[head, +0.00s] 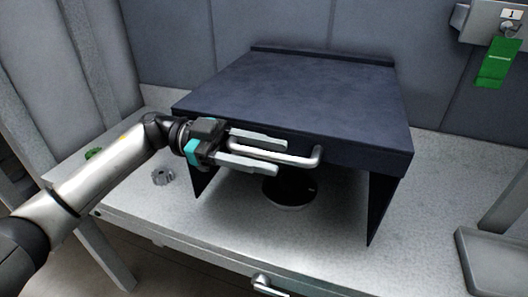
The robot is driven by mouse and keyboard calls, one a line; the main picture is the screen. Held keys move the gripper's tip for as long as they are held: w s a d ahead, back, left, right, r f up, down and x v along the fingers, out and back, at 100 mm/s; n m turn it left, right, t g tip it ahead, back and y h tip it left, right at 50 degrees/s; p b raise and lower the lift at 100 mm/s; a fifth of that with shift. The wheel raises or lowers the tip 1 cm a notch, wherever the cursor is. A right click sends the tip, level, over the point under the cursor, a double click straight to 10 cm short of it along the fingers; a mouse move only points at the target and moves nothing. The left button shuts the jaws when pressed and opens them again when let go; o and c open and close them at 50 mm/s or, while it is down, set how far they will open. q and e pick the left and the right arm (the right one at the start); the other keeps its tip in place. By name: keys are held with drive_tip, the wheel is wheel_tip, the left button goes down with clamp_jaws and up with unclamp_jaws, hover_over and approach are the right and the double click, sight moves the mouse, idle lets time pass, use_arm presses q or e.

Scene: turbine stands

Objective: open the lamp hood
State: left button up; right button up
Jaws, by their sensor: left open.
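The lamp hood (310,88) is a dark blue box with a flat top, standing lowered on the grey bench. A pale bar handle (305,158) runs along its front edge. My left gripper (283,155) comes in from the left with its fingers open at the left part of the handle. The fingers overlap the handle in the picture; I cannot tell whether they touch it. Under the hood a round black object with a pale rim (289,192) shows through the open front.
A small grey gear-like part (163,177) and a green item (93,153) lie on the bench at left. A grey tray (495,262) is at the right. A green tag (497,62) hangs from a wall box at upper right.

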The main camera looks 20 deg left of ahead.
use_arm(q)
drive_tip(key=shift+c, duration=0.4)
clamp_jaws()
idle(0.9)
